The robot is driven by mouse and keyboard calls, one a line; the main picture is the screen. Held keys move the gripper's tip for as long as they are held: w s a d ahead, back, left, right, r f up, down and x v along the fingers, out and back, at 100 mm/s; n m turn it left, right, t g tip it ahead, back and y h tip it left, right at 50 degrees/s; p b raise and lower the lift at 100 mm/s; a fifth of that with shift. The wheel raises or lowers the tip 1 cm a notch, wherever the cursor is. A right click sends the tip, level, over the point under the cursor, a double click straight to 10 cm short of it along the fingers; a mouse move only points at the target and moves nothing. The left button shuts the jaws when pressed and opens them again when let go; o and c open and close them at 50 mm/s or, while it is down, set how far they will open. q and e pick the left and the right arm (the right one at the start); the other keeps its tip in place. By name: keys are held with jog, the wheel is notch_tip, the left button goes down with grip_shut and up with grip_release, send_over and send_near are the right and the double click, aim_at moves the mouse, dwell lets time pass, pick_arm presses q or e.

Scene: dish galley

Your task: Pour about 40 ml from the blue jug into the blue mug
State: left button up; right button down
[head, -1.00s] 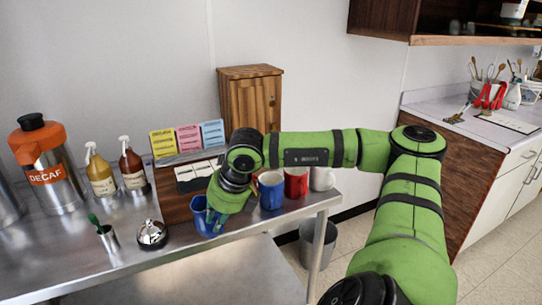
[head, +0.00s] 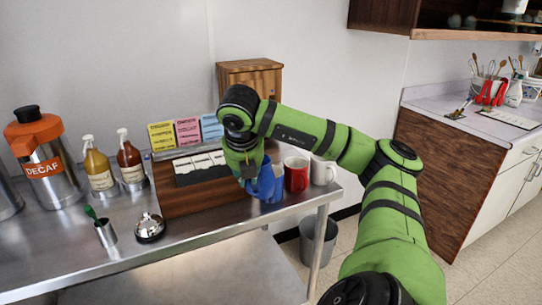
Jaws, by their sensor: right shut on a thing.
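My right gripper (head: 246,178) is shut on the blue jug (head: 262,178), raised above the steel counter. The jug looks tilted toward the right and overlaps the blue mug (head: 275,193), which stands on the counter near its right end. The two blues run together, so I cannot tell exactly where the jug's lip is relative to the mug's rim. The inside of the mug and any liquid are hidden. My left gripper is not in view.
A red mug (head: 296,176) and a white mug (head: 322,171) stand close to the right of the blue mug. A grey bin (head: 318,240) stands on the floor.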

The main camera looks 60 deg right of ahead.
jog(key=shift+d+r, duration=0.1)
jog(key=shift+r, duration=0.1)
jog(key=shift+w+t, duration=0.2)
jog(key=shift+t, duration=0.1)
jog(key=c, duration=1.9)
grip_release()
jog(key=shift+w+a+r+n+t+p, duration=0.15)
jog(key=shift+a+n+t+p, duration=0.05)
jog(key=shift+n+t+p, duration=0.1)
jog(key=shift+c, duration=0.2)
jog(key=shift+s+d+f, duration=0.15)
jog(key=shift+s+f, duration=0.05)
jog(key=shift+f, duration=0.05)
grip_shut()
jog(key=shift+s+d+f+g+b, duration=0.2)
jog(key=shift+g+b, duration=0.15)
jog(key=shift+g, duration=0.15)
jog(key=shift+a, duration=0.1)
jog(key=shift+w+a+r, duration=0.15)
jog(key=shift+w+a, duration=0.05)
jog(key=shift+a, duration=0.05)
jog(key=shift+s+d, duration=0.2)
jog(key=shift+s, duration=0.05)
jog(key=shift+w, duration=0.1)
